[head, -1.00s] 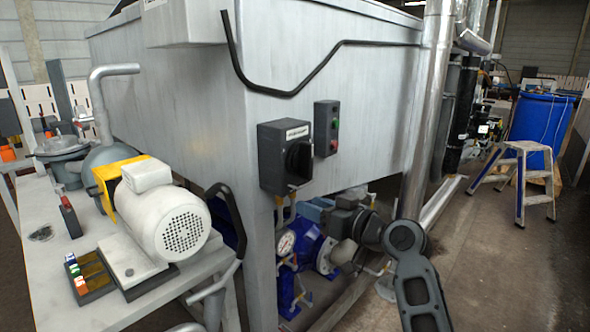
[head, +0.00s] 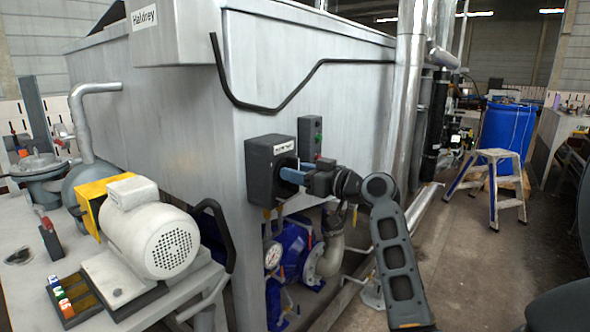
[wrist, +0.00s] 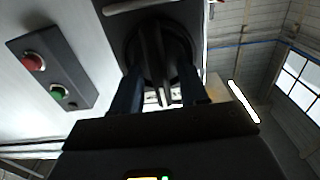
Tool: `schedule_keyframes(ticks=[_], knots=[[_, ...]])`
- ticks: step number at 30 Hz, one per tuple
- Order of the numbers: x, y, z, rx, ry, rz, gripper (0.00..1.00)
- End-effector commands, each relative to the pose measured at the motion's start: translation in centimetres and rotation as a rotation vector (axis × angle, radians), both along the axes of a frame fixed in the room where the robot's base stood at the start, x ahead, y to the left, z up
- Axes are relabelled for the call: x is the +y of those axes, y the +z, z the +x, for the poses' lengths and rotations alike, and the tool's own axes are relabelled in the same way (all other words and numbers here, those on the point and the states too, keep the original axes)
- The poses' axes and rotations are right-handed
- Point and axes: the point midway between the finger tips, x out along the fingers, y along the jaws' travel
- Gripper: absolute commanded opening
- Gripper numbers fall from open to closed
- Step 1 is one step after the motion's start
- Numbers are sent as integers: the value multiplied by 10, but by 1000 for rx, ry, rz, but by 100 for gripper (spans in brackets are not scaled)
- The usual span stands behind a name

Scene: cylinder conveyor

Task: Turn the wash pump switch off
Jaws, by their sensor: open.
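The wash pump switch (head: 262,178) is a dark grey box with a white label and a black rotary knob, on the front of the grey steel tank. My gripper (head: 290,172) is at the switch face, and its blue fingers and wrist cover most of the knob in the head view. In the wrist view the knob (wrist: 156,50) has a raised grip bar. My gripper (wrist: 160,82) is open there, with one finger on each side of the bar. I cannot tell whether the fingers touch it.
A button box (head: 309,138) with red and green buttons (wrist: 34,62) is beside the switch. Blue pump piping with a gauge (head: 272,255) is below. A white motor (head: 150,235) stands on a bench at left. A step stool (head: 490,185) and blue drum (head: 505,135) stand at right.

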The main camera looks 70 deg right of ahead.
Motion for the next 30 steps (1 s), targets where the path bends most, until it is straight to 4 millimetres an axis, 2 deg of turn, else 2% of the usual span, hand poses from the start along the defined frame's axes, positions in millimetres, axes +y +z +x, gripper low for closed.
schedule_keyframes(ticks=[3,11,25,30], knots=[[-1,0,7,1,1,-1,44],[-1,0,8,0,0,-1,44],[-1,0,8,0,0,-1,0],[-1,0,8,0,0,1,0]])
